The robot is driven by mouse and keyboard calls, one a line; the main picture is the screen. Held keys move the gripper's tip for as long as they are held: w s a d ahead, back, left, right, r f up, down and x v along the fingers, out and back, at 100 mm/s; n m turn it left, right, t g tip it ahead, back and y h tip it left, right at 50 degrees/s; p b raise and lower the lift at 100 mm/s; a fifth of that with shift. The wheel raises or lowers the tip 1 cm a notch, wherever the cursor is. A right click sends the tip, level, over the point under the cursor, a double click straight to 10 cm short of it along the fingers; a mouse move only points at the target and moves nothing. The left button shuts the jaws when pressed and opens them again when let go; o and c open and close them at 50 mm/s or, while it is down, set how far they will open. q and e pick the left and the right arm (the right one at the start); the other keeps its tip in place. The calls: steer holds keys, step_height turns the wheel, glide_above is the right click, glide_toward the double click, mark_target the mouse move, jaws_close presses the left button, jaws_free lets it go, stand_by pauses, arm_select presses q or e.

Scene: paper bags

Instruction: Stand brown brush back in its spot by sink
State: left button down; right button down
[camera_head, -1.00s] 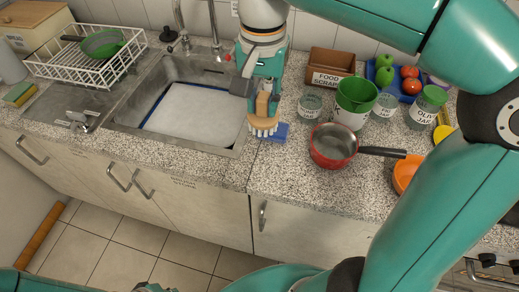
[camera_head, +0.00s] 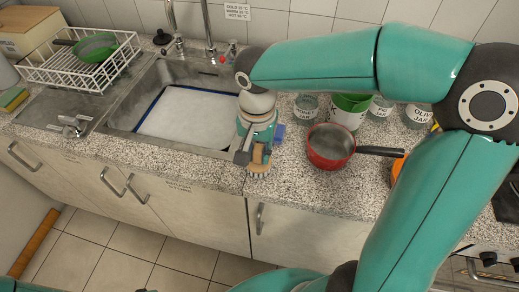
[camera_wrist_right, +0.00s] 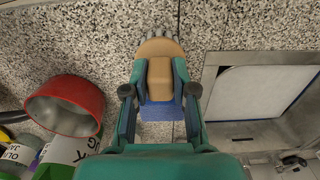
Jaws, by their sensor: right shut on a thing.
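The brown brush (camera_head: 260,157) has a wooden body with grey bristles at its lower end in the head view. My right gripper (camera_head: 251,152) is shut on it, over the counter just right of the sink (camera_head: 124,108). In the right wrist view the brush (camera_wrist_right: 159,50) sits between the fingers of my right gripper (camera_wrist_right: 159,91), bristles pointing away from the palm. A small blue item (camera_head: 279,133) lies behind the brush, partly hidden by the gripper; blue also shows between the fingers in the wrist view (camera_wrist_right: 163,113). Whether the brush touches the counter is unclear. My left gripper is out of view.
A red saucepan (camera_head: 329,147) stands right of the gripper, handle pointing right. Glass jars and a green-and-white container (camera_head: 345,112) stand behind it. A white dish rack (camera_head: 78,65) and a sponge (camera_head: 13,99) are left of the sink. The counter's front edge is close.

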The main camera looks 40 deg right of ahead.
steer(key=c, duration=0.9)
jaws_free()
steer(key=shift+f, duration=0.1)
steer(key=shift+c, duration=0.2)
steer(key=shift+r, duration=0.2)
step_height(320, 180, up, 12)
steer(key=shift+p, duration=0.45)
steer(key=shift+s+a, duration=0.1)
